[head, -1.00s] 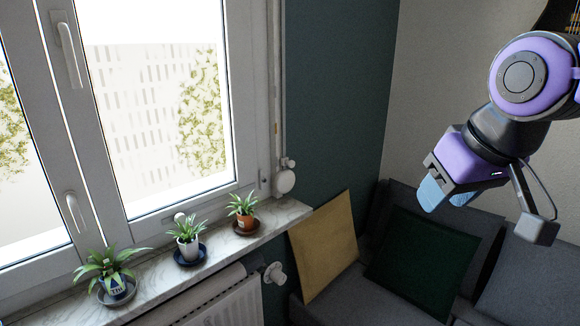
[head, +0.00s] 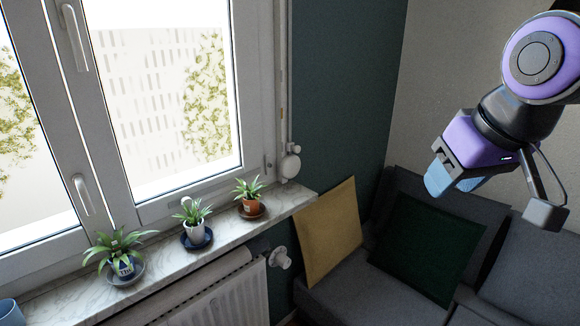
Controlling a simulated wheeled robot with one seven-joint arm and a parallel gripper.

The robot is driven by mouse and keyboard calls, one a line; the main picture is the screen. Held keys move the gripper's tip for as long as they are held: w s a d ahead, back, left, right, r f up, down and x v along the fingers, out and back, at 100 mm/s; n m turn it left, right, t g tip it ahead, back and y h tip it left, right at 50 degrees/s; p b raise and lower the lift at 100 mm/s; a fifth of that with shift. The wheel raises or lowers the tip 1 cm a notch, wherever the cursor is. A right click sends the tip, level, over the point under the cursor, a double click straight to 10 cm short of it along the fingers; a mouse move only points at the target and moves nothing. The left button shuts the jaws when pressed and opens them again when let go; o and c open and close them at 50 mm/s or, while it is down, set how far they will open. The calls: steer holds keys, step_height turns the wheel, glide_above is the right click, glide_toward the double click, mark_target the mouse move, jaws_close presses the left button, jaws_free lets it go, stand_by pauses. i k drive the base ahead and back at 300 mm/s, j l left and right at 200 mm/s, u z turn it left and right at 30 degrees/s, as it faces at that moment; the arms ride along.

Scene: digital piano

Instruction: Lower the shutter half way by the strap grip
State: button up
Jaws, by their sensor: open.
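The shutter strap (head: 289,80) runs down the right side of the window frame to a round white winder (head: 289,166) just above the sill's right end. A small pale piece on the strap, possibly the strap grip (head: 294,149), sits just above the winder. The window (head: 165,95) shows bright daylight, and no lowered shutter is visible in its panes. My gripper (head: 448,184) has blue fingertips and is open and empty. It hangs above the sofa, well to the right of the strap and apart from it.
Potted plants stand on the marble sill (head: 165,252), including one in an orange pot (head: 251,207). A radiator (head: 225,300) with a white valve knob (head: 281,258) is below. A grey sofa (head: 350,300) holds a yellow cushion (head: 328,232) and a green cushion (head: 425,255).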

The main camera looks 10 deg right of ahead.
mark_target(290, 147)
steer(key=i+j+z, duration=0.1)
steer(key=i, duration=0.35)
steer(key=i+j+z, duration=0.1)
steer(key=i+j, duration=0.2)
steer(key=i, duration=0.15)
